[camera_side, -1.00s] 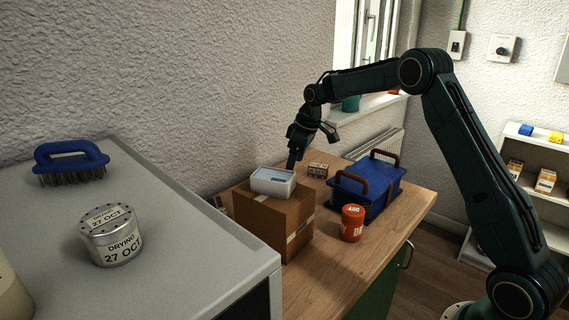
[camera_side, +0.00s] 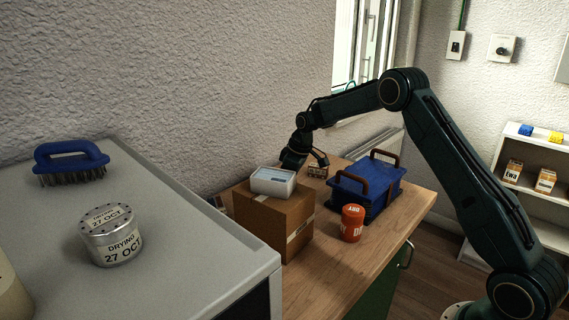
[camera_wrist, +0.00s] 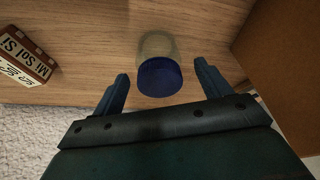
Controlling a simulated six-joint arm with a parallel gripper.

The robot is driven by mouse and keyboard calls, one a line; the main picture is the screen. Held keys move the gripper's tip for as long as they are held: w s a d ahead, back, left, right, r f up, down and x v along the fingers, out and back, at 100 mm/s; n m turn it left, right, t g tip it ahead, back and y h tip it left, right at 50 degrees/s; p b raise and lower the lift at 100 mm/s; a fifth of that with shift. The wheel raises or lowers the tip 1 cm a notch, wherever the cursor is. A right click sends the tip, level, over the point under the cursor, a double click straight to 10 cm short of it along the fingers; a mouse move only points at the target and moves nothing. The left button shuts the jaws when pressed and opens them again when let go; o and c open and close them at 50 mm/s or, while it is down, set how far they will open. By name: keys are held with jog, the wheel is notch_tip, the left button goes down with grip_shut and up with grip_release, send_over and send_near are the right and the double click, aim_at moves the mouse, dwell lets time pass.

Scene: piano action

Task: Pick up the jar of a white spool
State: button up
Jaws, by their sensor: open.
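In the wrist view, a small jar with a blue lid (camera_wrist: 160,76) and a clear or pale yellowish body stands on the wooden worktop. Its contents cannot be made out, so I cannot tell whether a white spool is inside. My gripper (camera_wrist: 161,84) is open, with one finger on each side of the jar's lid and a visible gap at both. In the side view my gripper (camera_side: 306,164) is low behind the cardboard box, and the jar is hidden there.
The cardboard box (camera_side: 270,222) carries a white tub (camera_side: 273,182); the box also stands close right in the wrist view (camera_wrist: 285,60). A small lettered block (camera_side: 318,172) lies left of the jar in the wrist view (camera_wrist: 22,58). A blue toolbox (camera_side: 368,186) and orange canister (camera_side: 352,223) stand nearby.

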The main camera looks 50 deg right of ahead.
jog(key=shift+x, duration=1.25)
jog(key=c, duration=1.1)
jog(key=shift+r, duration=0.15)
notch_tip(320, 180, up, 20)
